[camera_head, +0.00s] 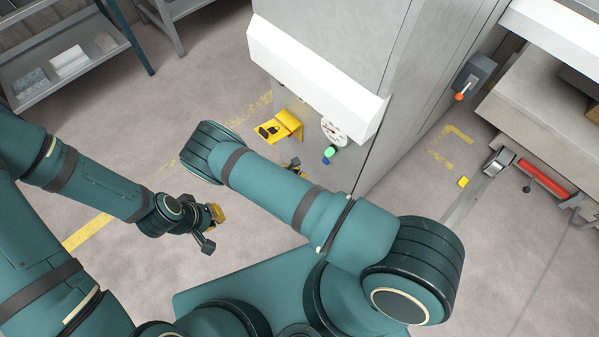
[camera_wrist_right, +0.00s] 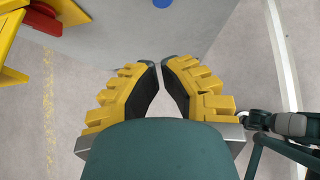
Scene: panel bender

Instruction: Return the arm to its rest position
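My right arm reaches across the middle of the head view toward the grey machine (camera_head: 345,50). Its gripper (camera_head: 293,164) shows only in part beyond the arm, below the machine's front controls. In the right wrist view the two yellow fingers (camera_wrist_right: 160,65) with black pads lean together, tips almost meeting, with nothing held between them. My left gripper (camera_head: 212,225) hangs over bare floor at left of centre. Its yellow finger parts are small and partly hidden, so its opening is unclear.
The machine front carries a yellow bracket (camera_head: 281,127), a white dial (camera_head: 334,131), a green button (camera_head: 330,153) and a blue button (camera_head: 326,161). A grey shelf (camera_head: 65,60) stands upper left. A bench with a red bar (camera_head: 543,179) stands right. Floor between is open.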

